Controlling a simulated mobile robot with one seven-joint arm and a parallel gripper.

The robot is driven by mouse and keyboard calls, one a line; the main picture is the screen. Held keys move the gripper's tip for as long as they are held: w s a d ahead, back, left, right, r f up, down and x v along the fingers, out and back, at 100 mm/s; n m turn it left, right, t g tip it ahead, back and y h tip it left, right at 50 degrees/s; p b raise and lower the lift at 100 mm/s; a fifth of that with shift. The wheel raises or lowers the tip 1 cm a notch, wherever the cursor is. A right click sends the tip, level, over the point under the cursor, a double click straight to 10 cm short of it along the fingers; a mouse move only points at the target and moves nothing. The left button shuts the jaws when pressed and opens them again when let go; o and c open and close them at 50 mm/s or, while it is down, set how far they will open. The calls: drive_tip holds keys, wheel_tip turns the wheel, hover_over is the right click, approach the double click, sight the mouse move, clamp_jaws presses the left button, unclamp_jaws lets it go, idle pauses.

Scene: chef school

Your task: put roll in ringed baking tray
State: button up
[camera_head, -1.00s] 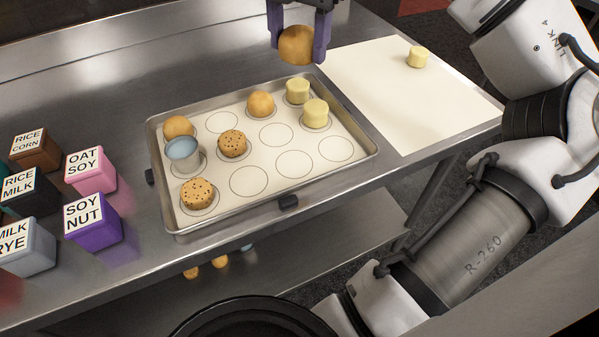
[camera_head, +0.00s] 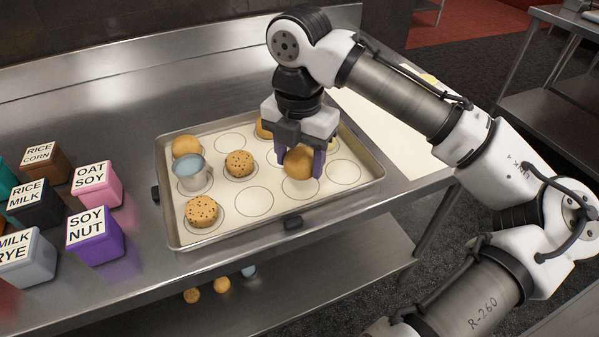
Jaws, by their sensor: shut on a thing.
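The ringed baking tray (camera_head: 262,226) lies on the steel counter, its pale liner printed with rings. My gripper (camera_head: 299,168) is over the right middle of the tray, shut on a golden-brown roll (camera_head: 299,163). The held roll is low over the rings; I cannot tell whether it touches the liner. Another plain roll (camera_head: 262,128) is partly hidden behind my gripper.
Several labelled blocks, among them a purple SOY NUT block (camera_head: 95,240) and a pink OAT SOY block (camera_head: 97,184), stand left of the tray. A cream sheet (camera_head: 375,120) lies at the right, partly behind my arm. Front-row rings (camera_head: 255,201) are empty.

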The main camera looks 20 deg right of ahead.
sight(300, 174)
drive_tip(key=shift+f, duration=2.05)
drive_tip(key=o, duration=1)
drive_tip(key=shift+f, duration=0.15)
drive_tip(key=shift+c, duration=0.2)
wheel_tip(300, 174, up, 12)
drive_tip(key=shift+r, duration=0.2)
